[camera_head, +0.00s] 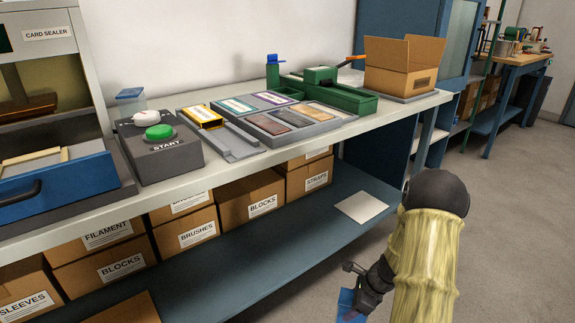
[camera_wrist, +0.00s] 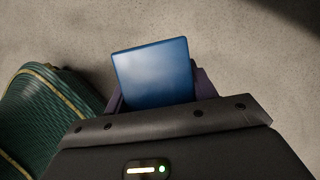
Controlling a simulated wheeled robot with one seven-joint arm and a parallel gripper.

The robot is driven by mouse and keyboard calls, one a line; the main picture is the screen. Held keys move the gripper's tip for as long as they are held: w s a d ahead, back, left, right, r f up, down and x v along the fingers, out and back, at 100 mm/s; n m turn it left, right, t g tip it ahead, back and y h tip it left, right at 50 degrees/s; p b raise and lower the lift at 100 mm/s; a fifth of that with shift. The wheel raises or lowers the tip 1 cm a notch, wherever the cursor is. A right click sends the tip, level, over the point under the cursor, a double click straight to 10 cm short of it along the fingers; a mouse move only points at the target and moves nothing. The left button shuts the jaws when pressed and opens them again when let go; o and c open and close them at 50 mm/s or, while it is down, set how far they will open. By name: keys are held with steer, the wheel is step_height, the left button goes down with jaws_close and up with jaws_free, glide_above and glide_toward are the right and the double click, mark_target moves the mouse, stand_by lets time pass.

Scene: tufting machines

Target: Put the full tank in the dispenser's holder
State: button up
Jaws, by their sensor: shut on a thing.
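My gripper (camera_head: 352,296) is low in front of the bench, above the floor, shut on a blue tank (camera_head: 346,306). In the wrist view the tank (camera_wrist: 154,74) shows as a flat blue rectangular face between the fingers. Its contents cannot be made out. A clear container with a blue top (camera_head: 130,100) stands on the bench behind the grey START box (camera_head: 165,160). A green device (camera_head: 325,90) with a blue-capped part (camera_head: 273,72) at its left stands farther back. I cannot tell which of these is the dispenser or where its holder is.
The bench (camera_head: 395,112) holds a tray of coloured cards (camera_head: 322,128), an open cardboard box (camera_head: 402,82) and a card sealer (camera_head: 45,60) at left. Labelled boxes (camera_head: 248,198) fill part of the lower shelf (camera_head: 300,238). The floor (camera_head: 500,210) at right is clear.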

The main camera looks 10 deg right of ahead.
steer(key=a+r+n+g+p, duration=0.5)
steer(key=a+r+n, duration=0.5)
steer(key=a+n, duration=0.4)
steer(key=shift+w+a+r, duration=0.2)
steer(key=shift+a+r, duration=0.1)
steer(key=shift+a, duration=0.3)
steer(key=shift+w, duration=0.1)
